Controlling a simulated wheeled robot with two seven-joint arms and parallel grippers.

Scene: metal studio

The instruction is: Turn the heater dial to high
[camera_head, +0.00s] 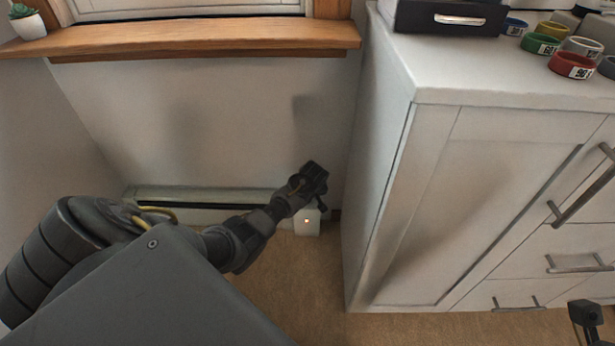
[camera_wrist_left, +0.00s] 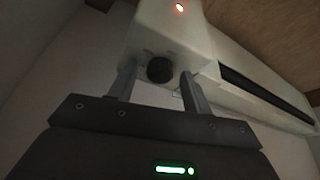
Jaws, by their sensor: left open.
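The heater (camera_head: 175,213) is a long, low white unit along the base of the wall under the window. Its right end (camera_head: 306,222) has a small lit orange light. In the left wrist view the heater (camera_wrist_left: 205,45) shows a dark round dial (camera_wrist_left: 160,69) on its end face. My left gripper (camera_wrist_left: 157,76) is open, with one finger on each side of the dial and gaps beside it. In the head view my left gripper (camera_head: 318,190) is at the heater's right end and hides the dial. My right gripper (camera_head: 588,318) is partly in view at the lower right.
A white cabinet (camera_head: 470,190) with drawers stands close to the right of the heater's end. A wooden windowsill (camera_head: 200,42) is above. Several coloured rings and a black box (camera_head: 450,17) sit on the cabinet. Carpet (camera_head: 300,285) in front is clear.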

